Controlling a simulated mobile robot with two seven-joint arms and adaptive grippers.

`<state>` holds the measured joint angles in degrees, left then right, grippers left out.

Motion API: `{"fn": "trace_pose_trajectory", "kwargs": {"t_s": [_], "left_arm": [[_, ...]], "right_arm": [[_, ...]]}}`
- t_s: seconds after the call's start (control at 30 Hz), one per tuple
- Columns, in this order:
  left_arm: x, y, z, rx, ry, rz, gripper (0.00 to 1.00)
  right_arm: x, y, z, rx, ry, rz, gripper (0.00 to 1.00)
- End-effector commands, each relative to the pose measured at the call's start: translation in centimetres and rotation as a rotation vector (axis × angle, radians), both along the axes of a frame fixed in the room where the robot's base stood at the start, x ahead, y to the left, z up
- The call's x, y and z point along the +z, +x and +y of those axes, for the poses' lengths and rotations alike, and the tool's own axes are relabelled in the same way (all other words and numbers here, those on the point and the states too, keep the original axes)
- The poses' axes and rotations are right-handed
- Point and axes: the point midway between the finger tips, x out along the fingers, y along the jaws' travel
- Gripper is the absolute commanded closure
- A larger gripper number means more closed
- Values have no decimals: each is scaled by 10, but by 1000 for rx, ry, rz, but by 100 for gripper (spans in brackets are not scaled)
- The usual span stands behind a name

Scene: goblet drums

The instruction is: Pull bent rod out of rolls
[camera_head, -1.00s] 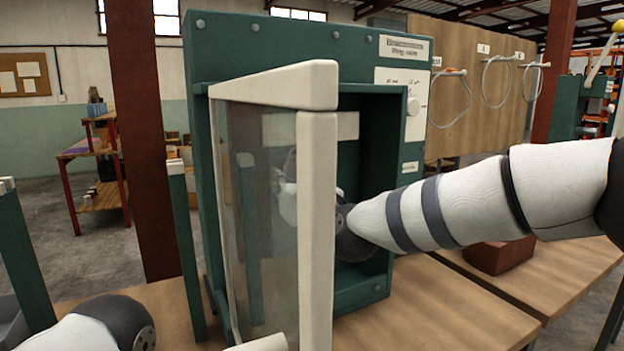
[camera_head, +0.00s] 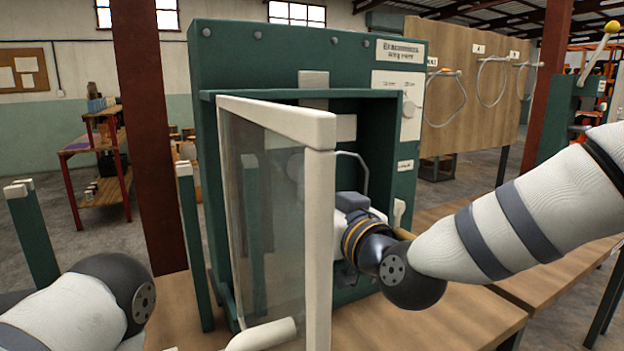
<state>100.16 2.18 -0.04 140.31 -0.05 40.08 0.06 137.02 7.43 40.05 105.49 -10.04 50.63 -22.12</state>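The green ring-roller machine (camera_head: 300,50) stands on the table, with its clear, white-framed door (camera_head: 320,230) swung open toward me. A thin, pale, curved rod (camera_head: 362,165) shows just right of the door frame, in front of the dark opening. My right gripper (camera_head: 350,205) is at the opening, directly below the rod. The door frame and my wrist hide its fingertips, so I cannot tell whether it grips the rod. The rolls are not clearly visible behind the door. My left arm is at the lower left; its gripper is out of view.
The door's white handle (camera_head: 262,335) sticks out near the front. Green posts (camera_head: 194,245) stand left of the machine. A wooden board (camera_head: 470,100) with hanging wire rings is behind to the right. The wooden tabletop (camera_head: 460,325) is clear at the front right.

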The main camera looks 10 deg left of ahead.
Motion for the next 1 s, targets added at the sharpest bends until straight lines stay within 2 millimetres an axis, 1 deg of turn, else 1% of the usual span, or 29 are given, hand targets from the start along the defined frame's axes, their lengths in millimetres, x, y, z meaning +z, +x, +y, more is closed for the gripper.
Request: {"fn": "trace_pose_trajectory", "kwargs": {"t_s": [0.13,0.3,0.37,0.77,0.87,1.0], "left_arm": [[0,0,0,0,0,-1,69],[0,0,0,0,0,0,69],[0,0,0,0,0,0,69],[0,0,0,0,0,-1,69],[0,0,0,0,0,-1,69],[0,0,0,0,0,0,69]], "right_arm": [[1,-13,-8,1,0,-1,100],[2,-19,-12,1,0,-2,100],[8,-22,-14,0,1,-4,100],[55,-54,-36,-1,1,-4,100],[60,-59,-38,1,0,-2,100],[61,-59,-39,0,1,-1,100]]}}
